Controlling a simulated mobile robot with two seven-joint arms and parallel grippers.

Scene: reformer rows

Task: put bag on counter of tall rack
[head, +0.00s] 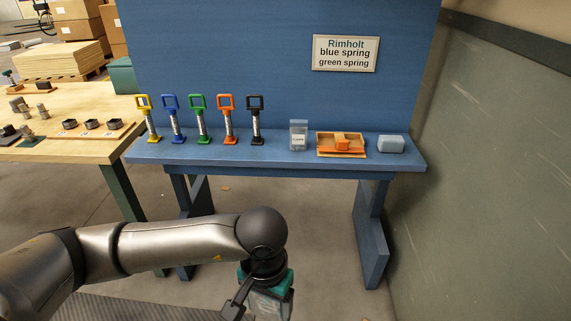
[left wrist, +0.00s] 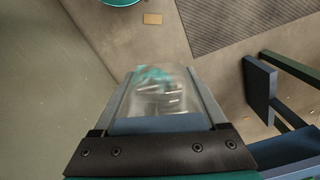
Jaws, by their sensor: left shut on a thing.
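My left gripper (left wrist: 162,78) is shut on a clear bag (left wrist: 160,95), which sits between its two fingers in the left wrist view. Teal and silvery pieces show blurred inside the bag. In the head view the bag (head: 271,303) hangs at the bottom edge, below my dark wrist and in front of the blue rack. The rack has a tall blue back panel and a counter (head: 180,152) at its foot. The bag is apart from the counter, nearer to me and lower in the picture. My right gripper is not in view.
Several coloured spring tools with square handles (head: 198,118) stand on the counter's left. A clear container (head: 298,135), an orange item in a tray (head: 341,143) and a grey box (head: 391,144) stand to the right. A sign (head: 345,53) reads "Rimholt blue spring green spring". A wooden table (head: 75,98) adjoins left.

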